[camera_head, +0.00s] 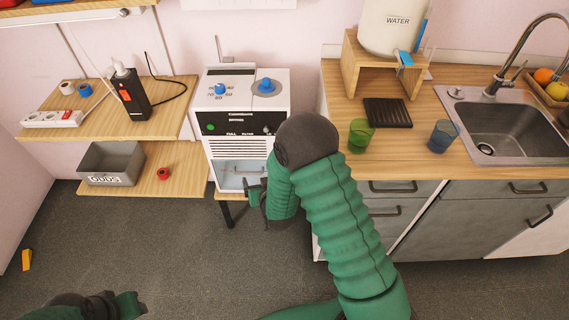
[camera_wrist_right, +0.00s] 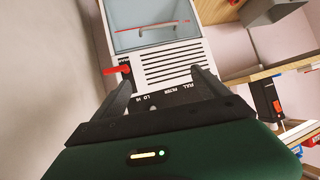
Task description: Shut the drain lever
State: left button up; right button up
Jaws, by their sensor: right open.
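A white machine (camera_head: 200,126) with blue knobs on top, a grille and a front window stands in the middle of the head view. In the right wrist view its front (camera_wrist_right: 172,52) appears upside down. A red lever (camera_wrist_right: 117,70) sticks out sideways from a black mount beside the grille there; in the head view my right arm hides that spot. My right gripper (camera_head: 255,192) is in front of the machine. In the right wrist view it (camera_wrist_right: 163,82) is open and empty, with one finger close to the lever's mount; contact cannot be told. My left gripper (camera_head: 120,305) shows only partly at bottom left.
Wooden shelves (camera_head: 185,92) at left hold a black device (camera_head: 131,98) and a grey bin (camera_head: 112,165). At right, a counter (camera_head: 400,147) carries a green cup (camera_head: 360,135), a blue cup (camera_head: 442,136) and a sink (camera_head: 507,128). A yellow piece (camera_head: 27,260) lies on the otherwise clear left floor.

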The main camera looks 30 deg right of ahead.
jog(key=s+d+f+m+t+h+b, duration=0.2)
jog(key=s+d+f+t+h+b, duration=0.2)
jog(key=d+f+h, duration=0.4)
jog(key=w+d, duration=0.3)
jog(key=w, duration=0.4)
jog(key=w+d+f+y+b, duration=0.1)
jog(key=w+d, duration=0.3)
jog(key=w, duration=0.2)
jog(key=shift+w+d+b, duration=0.3)
jog(key=shift+w, duration=0.05)
pick_arm(q)
jog(key=s+x, duration=0.1)
jog(key=x, duration=0.5)
jog(key=shift+f, duration=0.45)
pick_arm(e)
jog(key=c, duration=1.3)
